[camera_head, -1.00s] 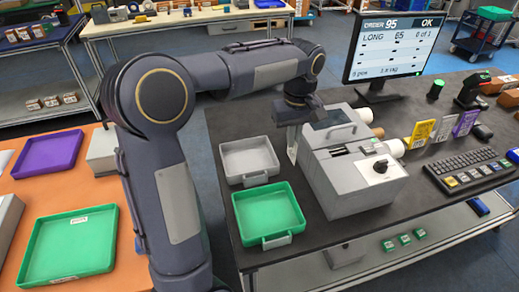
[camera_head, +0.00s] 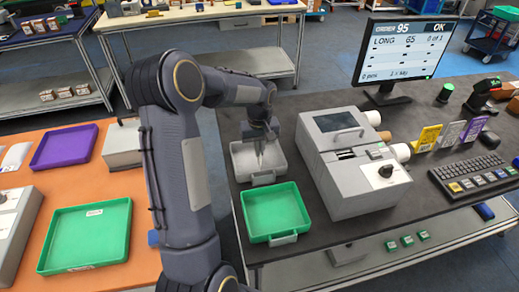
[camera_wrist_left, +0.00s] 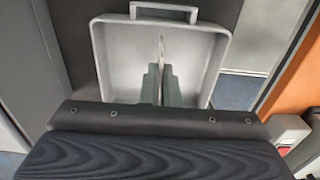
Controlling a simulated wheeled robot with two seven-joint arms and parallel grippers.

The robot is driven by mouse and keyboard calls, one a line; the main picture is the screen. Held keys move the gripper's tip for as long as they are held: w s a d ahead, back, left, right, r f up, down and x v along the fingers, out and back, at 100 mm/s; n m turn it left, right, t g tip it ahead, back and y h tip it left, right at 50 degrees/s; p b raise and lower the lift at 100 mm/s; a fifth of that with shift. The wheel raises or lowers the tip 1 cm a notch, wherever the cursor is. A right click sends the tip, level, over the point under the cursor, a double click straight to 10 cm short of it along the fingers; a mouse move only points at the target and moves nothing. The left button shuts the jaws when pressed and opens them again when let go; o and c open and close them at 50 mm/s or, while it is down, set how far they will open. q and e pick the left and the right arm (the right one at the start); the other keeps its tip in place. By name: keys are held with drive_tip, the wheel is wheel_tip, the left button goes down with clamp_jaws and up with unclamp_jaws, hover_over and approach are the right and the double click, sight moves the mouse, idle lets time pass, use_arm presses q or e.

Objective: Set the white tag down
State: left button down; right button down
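The white tag (camera_wrist_left: 161,52) shows nearly edge-on in the left wrist view, upright between the fingers of my left gripper (camera_wrist_left: 161,84). The fingers are shut on it. In the head view my left gripper (camera_head: 261,148) is over the grey tray (camera_head: 240,162), pointing down. The tag hangs over or inside this tray, which also shows in the left wrist view (camera_wrist_left: 207,68). I cannot tell whether the tag touches the tray floor. My right gripper is not in view.
A green tray (camera_head: 273,210) stands just in front of the grey one. A grey printer-like machine (camera_head: 345,165) stands to the right, with a keyboard (camera_head: 474,173) and monitor (camera_head: 402,52) beyond. The orange table (camera_head: 130,190) at left holds purple (camera_head: 64,147) and green (camera_head: 86,235) trays.

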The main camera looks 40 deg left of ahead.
use_arm(q)
drive_tip(key=shift+f, duration=0.6)
drive_tip(key=c, duration=1.7)
unclamp_jaws()
drive_tip(key=shift+f, duration=0.1)
wheel_tip(320, 180, up, 11)
drive_tip(key=b, duration=0.1)
drive_tip(key=s+d+r+m+t+h, duration=0.1)
drive_tip(key=s+d+r+m, duration=0.15)
drive_tip(key=s+d, duration=0.2)
drive_tip(key=s+d+r+m+t+h, duration=0.1)
drive_tip(key=s+d+r+m+t, duration=0.1)
drive_tip(key=s+d+r, duration=0.3)
drive_tip(key=s+d+f+m+t, duration=0.1)
drive_tip(key=s+d+f, duration=0.1)
drive_tip(key=s+d, duration=0.1)
drive_tip(key=s+d+f+m+h, duration=0.1)
drive_tip(key=s+d+f, duration=0.1)
drive_tip(key=s, duration=0.4)
drive_tip(key=s+d+f+m+t, duration=0.1)
drive_tip(key=s+d+f+m, duration=0.1)
drive_tip(key=s+d, duration=0.2)
drive_tip(key=shift+s+f+t+h, duration=0.2)
drive_tip(key=shift+s+t+h, duration=0.1)
drive_tip(key=shift+s+h, duration=0.15)
